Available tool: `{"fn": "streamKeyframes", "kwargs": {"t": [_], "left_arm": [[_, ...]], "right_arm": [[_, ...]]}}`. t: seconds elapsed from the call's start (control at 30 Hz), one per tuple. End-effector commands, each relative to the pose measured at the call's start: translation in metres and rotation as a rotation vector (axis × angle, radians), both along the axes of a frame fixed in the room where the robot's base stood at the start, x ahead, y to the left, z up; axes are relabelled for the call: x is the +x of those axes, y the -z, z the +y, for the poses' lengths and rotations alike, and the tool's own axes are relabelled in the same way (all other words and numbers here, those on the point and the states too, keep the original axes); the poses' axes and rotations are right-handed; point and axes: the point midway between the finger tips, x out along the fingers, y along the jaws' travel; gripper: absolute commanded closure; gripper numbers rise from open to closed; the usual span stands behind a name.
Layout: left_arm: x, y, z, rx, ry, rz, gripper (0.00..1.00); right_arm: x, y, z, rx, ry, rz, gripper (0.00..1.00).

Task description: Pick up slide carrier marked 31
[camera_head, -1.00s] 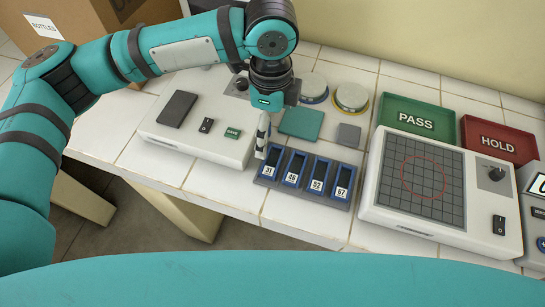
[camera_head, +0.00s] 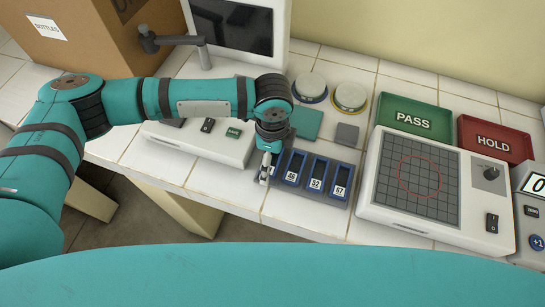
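A dark rack (camera_head: 334,199) on the tiled bench holds a row of blue slide carriers. The labels 46 (camera_head: 291,176), 52 (camera_head: 315,184) and 67 (camera_head: 339,191) can be read. The leftmost place, where the carrier marked 31 stood in the earlier view, is largely covered by my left gripper, and its label is hidden. My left gripper (camera_head: 265,173) points down at that left end of the rack. Its fingers show nearly edge-on, so I cannot tell whether they are open, or whether they touch the carrier. My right gripper is not in view.
Left of the rack is a white device (camera_head: 210,148) with switches. Behind are a teal pad (camera_head: 306,124), a grey block (camera_head: 347,134) and two round-lidded items. A white gridded device (camera_head: 378,208), a green PASS tray (camera_head: 416,119) and a red HOLD tray (camera_head: 496,139) stand right.

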Motion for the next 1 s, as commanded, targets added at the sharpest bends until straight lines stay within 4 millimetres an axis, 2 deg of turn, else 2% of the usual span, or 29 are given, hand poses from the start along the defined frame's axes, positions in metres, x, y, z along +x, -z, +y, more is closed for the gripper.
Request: {"fn": "streamKeyframes", "kwargs": {"t": [0.17,0.53,0.83,1.0], "left_arm": [[0.000,0.000,0.000,0.000,0.000,0.000,0.01],[0.000,0.000,0.000,-0.001,0.000,0.000,0.50],[0.000,-0.002,0.000,-0.001,0.000,-0.001,0.50],[0.000,-0.013,0.000,-0.001,0.000,0.000,0.50]], "right_arm": [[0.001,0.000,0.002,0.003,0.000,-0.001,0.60],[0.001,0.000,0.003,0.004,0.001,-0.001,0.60],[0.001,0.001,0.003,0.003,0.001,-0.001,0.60],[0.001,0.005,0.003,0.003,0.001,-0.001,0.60]]}}
